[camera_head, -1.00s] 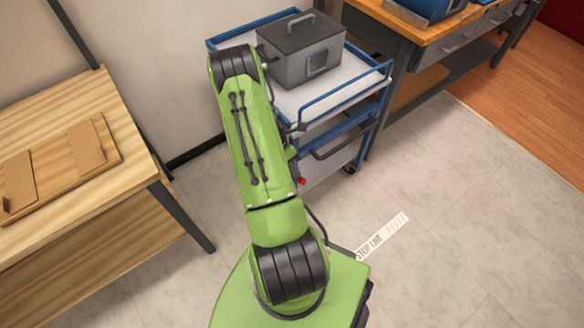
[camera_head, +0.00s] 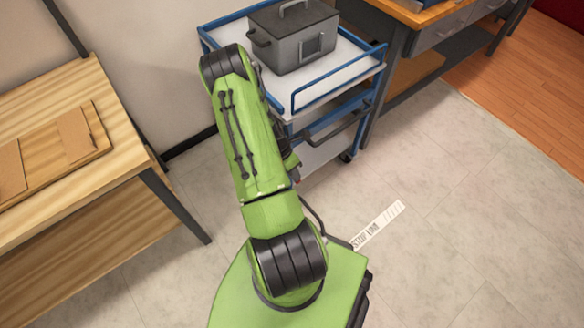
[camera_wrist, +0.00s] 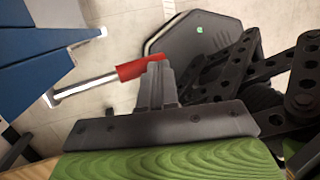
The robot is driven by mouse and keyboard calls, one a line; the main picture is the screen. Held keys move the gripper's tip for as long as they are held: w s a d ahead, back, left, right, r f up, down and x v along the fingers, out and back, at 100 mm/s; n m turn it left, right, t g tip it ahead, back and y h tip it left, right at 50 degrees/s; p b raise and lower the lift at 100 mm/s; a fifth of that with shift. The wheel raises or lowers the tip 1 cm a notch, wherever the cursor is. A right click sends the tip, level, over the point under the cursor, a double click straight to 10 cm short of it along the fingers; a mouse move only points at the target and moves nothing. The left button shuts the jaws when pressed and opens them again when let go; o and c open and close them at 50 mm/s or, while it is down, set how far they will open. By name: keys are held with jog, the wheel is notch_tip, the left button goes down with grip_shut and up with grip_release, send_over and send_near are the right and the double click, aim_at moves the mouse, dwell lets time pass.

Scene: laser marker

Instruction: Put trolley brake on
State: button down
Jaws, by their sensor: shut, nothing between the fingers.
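The trolley (camera_head: 292,96) has a blue frame and white shelves and stands beyond my arm. In the wrist view its blue side (camera_wrist: 35,62) fills the upper left. A brake lever, a metal rod with a red grip (camera_wrist: 137,68), extends rightward from near the blue side. My gripper (camera_wrist: 158,72) is shut, with nothing between its fingers. Its fingertips overlap the right end of the red grip in the picture; I cannot tell whether they touch it.
A grey metal box (camera_head: 293,42) sits on the trolley's top shelf. A wooden table (camera_head: 112,170) stands at left, a workbench (camera_head: 440,35) at upper right. A "STOP LINE" strip (camera_head: 378,225) lies on the floor.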

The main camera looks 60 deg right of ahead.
jog(key=shift+a+f+b, duration=0.1)
jog(key=shift+f+b, duration=0.5)
jog(key=shift+f, duration=1.15)
jog(key=shift+f, duration=0.1)
